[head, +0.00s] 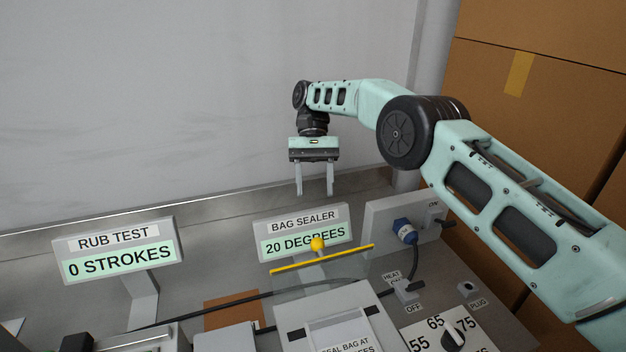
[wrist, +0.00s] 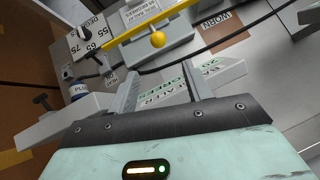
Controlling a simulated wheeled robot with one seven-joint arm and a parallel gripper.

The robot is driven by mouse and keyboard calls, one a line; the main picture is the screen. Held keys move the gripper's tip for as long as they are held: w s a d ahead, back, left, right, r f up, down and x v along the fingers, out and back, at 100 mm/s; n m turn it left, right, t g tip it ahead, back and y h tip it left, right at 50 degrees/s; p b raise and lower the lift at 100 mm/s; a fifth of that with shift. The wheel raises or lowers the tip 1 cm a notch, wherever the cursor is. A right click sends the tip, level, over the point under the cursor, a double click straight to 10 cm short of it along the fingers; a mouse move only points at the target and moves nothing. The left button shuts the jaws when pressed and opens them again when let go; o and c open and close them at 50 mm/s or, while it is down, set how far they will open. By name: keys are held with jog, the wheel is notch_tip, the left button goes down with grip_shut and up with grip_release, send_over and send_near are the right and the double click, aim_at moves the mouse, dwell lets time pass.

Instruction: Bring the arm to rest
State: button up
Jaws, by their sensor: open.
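My gripper (head: 315,189) hangs from the mint-green arm in the head view, fingers pointing down, above the back of the bench behind the bag sealer sign. Its two fingers are apart with nothing between them. In the wrist view my gripper (wrist: 163,80) also shows open and empty, with the sign's tilted panel beyond the fingers. The arm reaches in from the right side of the head view.
The bag sealer sign (head: 305,233) reads 20 degrees. The yellow bar with a ball (head: 317,244) stands just in front. A rub test sign (head: 122,250) reads 0 strokes. A blue plug (head: 404,231) sits in the wall box. Brown cartons (head: 560,90) stand right.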

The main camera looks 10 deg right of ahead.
jog(key=s+a+r+n+t, duration=0.2)
jog(key=s+r, duration=0.2)
jog(key=s, duration=0.3)
jog(key=s+a+r+n+t, duration=0.2)
jog(key=s+r, duration=0.3)
jog(key=s, duration=0.3)
jog(key=s+d+f+n+t, duration=0.2)
jog(key=s+d, duration=0.3)
jog(key=s, duration=0.5)
jog(key=s+d+f+n+t, duration=0.1)
jog(key=s+d, duration=0.4)
jog(key=s, duration=0.6)
jog(key=shift+d+f+n+t, duration=0.2)
jog(key=shift+f+n+t, duration=0.15)
jog(key=shift+n+t, duration=0.5)
jog(key=shift+s, duration=0.1)
